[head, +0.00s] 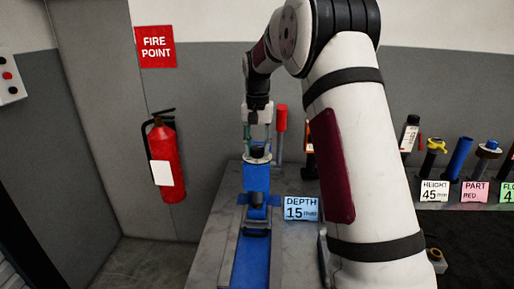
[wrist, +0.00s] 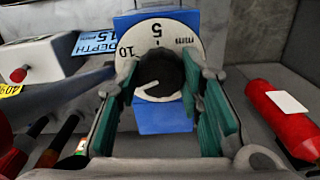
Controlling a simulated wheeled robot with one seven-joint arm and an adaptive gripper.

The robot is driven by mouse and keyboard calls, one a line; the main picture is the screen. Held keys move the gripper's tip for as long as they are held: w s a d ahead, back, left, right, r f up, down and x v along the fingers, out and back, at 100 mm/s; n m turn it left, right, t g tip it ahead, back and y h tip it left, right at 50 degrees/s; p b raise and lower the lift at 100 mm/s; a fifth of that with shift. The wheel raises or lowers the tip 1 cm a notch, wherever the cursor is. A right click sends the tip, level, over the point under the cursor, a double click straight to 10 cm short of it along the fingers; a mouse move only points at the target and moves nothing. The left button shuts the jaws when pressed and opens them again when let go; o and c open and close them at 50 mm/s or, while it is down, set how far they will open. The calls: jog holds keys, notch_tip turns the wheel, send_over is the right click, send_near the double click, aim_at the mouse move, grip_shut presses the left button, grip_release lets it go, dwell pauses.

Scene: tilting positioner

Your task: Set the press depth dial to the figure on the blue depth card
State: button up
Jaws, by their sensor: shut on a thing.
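The blue depth card (head: 301,208) stands right of the blue press (head: 257,180) and reads DEPTH 15 mm. It also shows upside down in the wrist view (wrist: 95,45). The press depth dial is a round white scale (wrist: 156,32) with a black knob (wrist: 160,75). The figures 5 and 10 show on the scale; the left part is hidden by a finger. A short white mark on the knob points to the lower left in the wrist view. My gripper (wrist: 160,68) is shut on the knob, one finger on each side; it shows in the head view too (head: 258,135).
A red-topped post (head: 282,120) stands close to the right of my gripper. In the wrist view a grey box with a red button (wrist: 35,62) is at the left. A fire extinguisher (head: 167,160) hangs on the wall. Other cards and tools line a shelf at the right.

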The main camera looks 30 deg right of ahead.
aim_at(257, 148)
jog(key=shift+n, duration=0.7)
jog(key=o, duration=1.2)
jog(key=shift+c, duration=0.2)
jog(key=shift+r, duration=0.1)
notch_tip(257, 148, up, 12)
